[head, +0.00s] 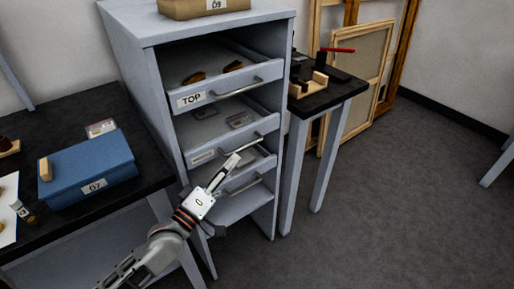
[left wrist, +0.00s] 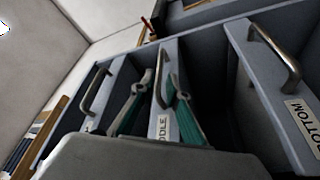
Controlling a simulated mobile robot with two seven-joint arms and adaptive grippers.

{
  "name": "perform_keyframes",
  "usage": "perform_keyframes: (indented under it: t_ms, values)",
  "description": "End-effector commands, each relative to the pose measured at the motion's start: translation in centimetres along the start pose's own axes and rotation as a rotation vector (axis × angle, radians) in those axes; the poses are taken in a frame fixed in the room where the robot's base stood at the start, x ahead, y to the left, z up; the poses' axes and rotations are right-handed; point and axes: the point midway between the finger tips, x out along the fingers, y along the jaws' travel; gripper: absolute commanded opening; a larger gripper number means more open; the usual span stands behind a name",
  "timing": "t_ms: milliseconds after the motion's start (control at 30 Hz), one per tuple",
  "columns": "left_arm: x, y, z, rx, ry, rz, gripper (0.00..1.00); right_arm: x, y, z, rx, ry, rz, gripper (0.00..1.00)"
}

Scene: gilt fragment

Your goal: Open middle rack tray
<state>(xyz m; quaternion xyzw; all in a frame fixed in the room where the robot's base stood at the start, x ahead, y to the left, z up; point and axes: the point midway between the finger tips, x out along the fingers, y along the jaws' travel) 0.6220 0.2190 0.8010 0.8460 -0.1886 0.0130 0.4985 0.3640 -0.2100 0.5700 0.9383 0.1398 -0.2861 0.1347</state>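The grey rack (head: 150,75) stands in the middle of the head view with three trays one above another. The middle tray (head: 203,157) has a pale label and a metal bar handle (head: 249,145). In the left wrist view, the middle tray's front (left wrist: 165,105) shows part of its label. My left gripper (head: 231,163) is at this handle. Its teal-padded fingers (left wrist: 161,82) are apart, one on each side of the handle; I cannot tell whether they touch it. My right gripper is not in view.
The top tray (head: 191,99) is above and the bottom tray (left wrist: 305,125) has its own handle close by. A blue box (head: 90,172) is on the left dark table. A small table (head: 342,88) and frames (head: 357,70) stand right. The floor at right is clear.

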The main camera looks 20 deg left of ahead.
Motion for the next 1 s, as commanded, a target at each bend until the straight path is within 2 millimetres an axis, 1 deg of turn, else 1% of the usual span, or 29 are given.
perform_keyframes:
  t_ms: [33,200,300,433,600,800,867,1000]
  values:
    - [0.8,0.2,-0.1,-0.001,0.003,0.003,0.15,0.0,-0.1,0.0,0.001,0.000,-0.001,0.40]
    - [3.5,0.1,0.0,0.000,0.002,0.002,0.15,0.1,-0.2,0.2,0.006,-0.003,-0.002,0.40]
    - [4.8,0.1,0.0,0.001,0.001,0.001,0.15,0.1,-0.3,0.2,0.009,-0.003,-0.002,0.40]
    - [6.1,0.0,0.0,0.002,0.000,0.001,0.15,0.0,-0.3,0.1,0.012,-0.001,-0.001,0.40]
    - [6.6,0.0,0.0,0.003,-0.001,0.000,0.15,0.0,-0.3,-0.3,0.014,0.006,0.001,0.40]
    - [6.6,0.0,0.0,0.003,-0.001,0.000,0.15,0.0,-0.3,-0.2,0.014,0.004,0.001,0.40]
    - [6.6,0.0,0.0,0.003,-0.001,0.000,0.00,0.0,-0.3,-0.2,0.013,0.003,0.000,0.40]
    - [6.6,0.0,0.0,0.003,-0.001,0.000,0.00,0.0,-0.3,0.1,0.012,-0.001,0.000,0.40]
